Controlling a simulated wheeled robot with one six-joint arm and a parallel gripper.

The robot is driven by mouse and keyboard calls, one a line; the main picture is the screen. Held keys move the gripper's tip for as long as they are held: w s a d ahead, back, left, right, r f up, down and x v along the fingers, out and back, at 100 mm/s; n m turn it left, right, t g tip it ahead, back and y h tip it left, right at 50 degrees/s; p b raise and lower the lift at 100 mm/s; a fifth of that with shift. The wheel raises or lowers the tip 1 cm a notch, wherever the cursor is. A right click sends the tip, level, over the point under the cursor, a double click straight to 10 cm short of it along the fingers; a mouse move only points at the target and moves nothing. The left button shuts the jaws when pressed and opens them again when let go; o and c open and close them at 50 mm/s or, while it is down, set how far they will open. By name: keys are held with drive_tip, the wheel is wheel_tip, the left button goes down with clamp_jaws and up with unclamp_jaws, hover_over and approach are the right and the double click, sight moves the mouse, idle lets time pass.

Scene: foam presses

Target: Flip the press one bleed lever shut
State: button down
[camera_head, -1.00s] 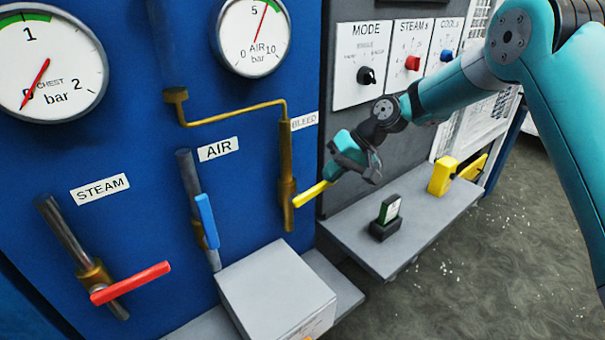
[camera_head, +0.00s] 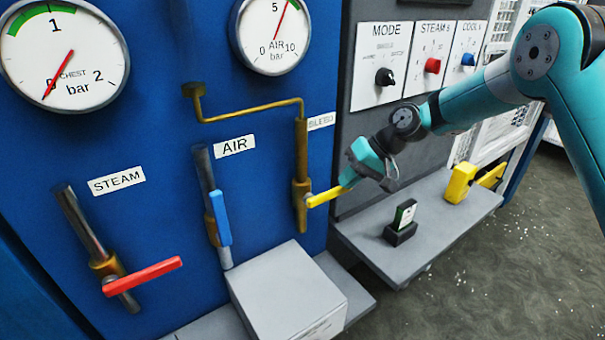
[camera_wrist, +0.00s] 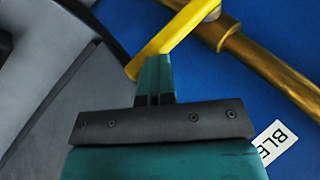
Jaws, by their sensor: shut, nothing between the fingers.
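The yellow bleed lever (camera_head: 325,196) sticks out to the right from its brass valve, crosswise to the upright brass pipe (camera_head: 301,150). The BLEED label (camera_head: 321,121) is beside the pipe. My gripper (camera_head: 352,177) is shut and empty, with its fingertips at the free end of the lever. In the wrist view the shut fingertips (camera_wrist: 155,68) lie against or just in front of the yellow lever (camera_wrist: 182,30); I cannot tell whether they touch. The brass pipe (camera_wrist: 270,68) runs past on the right there.
On the blue panel are a red steam lever (camera_head: 143,275) and a blue air lever (camera_head: 221,217). A grey box (camera_head: 287,290) stands below. A grey shelf (camera_head: 425,230) carries a small dark holder (camera_head: 401,228) and a yellow item (camera_head: 460,183). The control panel's mode knob (camera_head: 385,76) is above my gripper.

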drive_tip(key=shift+s+d+f, duration=0.1)
drive_tip(key=shift+d+f, duration=0.05)
drive_tip(key=shift+f, duration=0.3)
drive_tip(key=w+v, duration=0.2)
drive_tip(key=v, duration=1)
drive_tip(key=shift+d, duration=0.6)
drive_tip(key=shift+w, duration=0.1)
